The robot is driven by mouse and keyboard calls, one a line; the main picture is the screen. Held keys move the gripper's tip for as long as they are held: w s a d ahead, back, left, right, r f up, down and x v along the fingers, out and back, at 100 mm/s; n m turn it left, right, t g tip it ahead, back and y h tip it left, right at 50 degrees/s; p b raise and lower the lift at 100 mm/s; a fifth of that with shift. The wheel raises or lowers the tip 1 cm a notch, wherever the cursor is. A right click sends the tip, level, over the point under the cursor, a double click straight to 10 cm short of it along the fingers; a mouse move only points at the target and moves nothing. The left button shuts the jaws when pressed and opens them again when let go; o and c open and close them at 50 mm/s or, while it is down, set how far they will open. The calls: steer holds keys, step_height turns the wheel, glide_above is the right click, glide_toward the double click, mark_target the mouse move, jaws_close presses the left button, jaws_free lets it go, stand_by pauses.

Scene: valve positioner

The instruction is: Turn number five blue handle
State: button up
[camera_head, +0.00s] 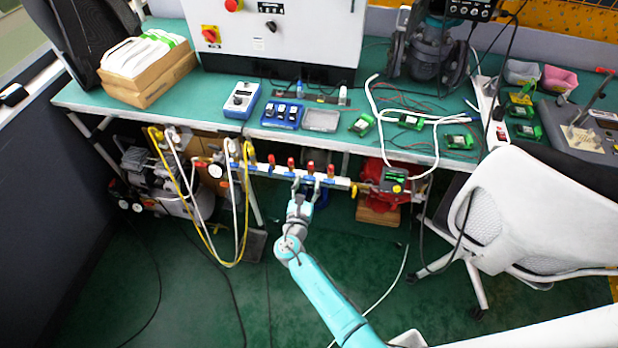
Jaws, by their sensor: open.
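A white manifold bar (262,170) runs below the front edge of the bench. Several small valves with red tops (271,160) stand along it. Small blue parts (234,164) show near its left end; at this size I cannot tell their exact shape. I cannot read any numbers, so I cannot tell which handle is number five. My gripper (304,183) is at the right half of the bar, its two fingers apart and pointing at the bar. It partly hides the bar and the valves there. I cannot tell whether it touches a handle.
A green bench (220,120) stands above the bar, carrying a white control box (300,30). Yellow and white hoses (205,225) hang at the left. A red device (377,175) sits right of the bar. A white chair (530,215) stands at the right. Floor nearby carries loose cables.

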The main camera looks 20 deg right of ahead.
steer(key=shift+x, duration=1.4)
steer(key=shift+s, duration=0.1)
steer(key=c, duration=0.9)
steer(key=shift+m, duration=0.8)
steer(key=o, duration=0.9)
steer(key=v, duration=1.2)
